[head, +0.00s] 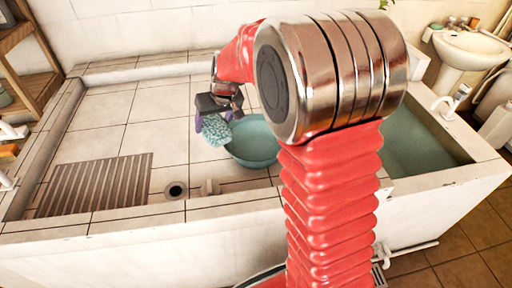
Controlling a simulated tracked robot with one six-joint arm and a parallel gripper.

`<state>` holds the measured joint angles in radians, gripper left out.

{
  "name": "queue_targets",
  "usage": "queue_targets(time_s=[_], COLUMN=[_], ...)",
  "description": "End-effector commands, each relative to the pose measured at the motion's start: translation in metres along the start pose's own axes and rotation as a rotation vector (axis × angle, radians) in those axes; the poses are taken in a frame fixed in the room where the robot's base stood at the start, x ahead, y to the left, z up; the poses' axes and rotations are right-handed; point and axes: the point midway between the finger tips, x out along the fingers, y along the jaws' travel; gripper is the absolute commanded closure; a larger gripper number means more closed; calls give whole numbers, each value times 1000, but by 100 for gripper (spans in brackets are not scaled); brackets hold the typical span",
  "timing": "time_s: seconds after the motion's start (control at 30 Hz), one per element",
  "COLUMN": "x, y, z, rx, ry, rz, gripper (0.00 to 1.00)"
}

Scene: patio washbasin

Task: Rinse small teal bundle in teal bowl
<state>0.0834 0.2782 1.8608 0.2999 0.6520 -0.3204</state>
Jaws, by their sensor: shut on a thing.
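My gripper (212,115) hangs over the tiled basin floor, at the left edge of the teal bowl. It is shut on the small teal bundle (217,130), which has a pale, speckled, rough surface. The bundle shows just below the jaws and overlaps the bowl's left rim in the picture. I cannot tell whether it touches the rim or is held above it. The teal bowl (255,146) sits upright on the tiles.
A ribbed grate (97,185) lies at the left of the tiled basin (120,135), with a round drain (175,190) and a pale plug-like piece (210,187) near the front wall. A water-filled trough (420,150) is at right. A white washbasin (468,50) stands behind.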

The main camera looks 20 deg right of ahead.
Motion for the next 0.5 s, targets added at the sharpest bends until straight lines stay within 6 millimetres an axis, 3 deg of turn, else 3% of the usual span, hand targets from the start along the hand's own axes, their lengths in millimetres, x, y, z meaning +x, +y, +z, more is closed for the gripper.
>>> queue_targets(time_s=[0.5], x=[-3], y=[25], z=[-2], rx=[0], ry=[0], rz=[0], gripper=[62])
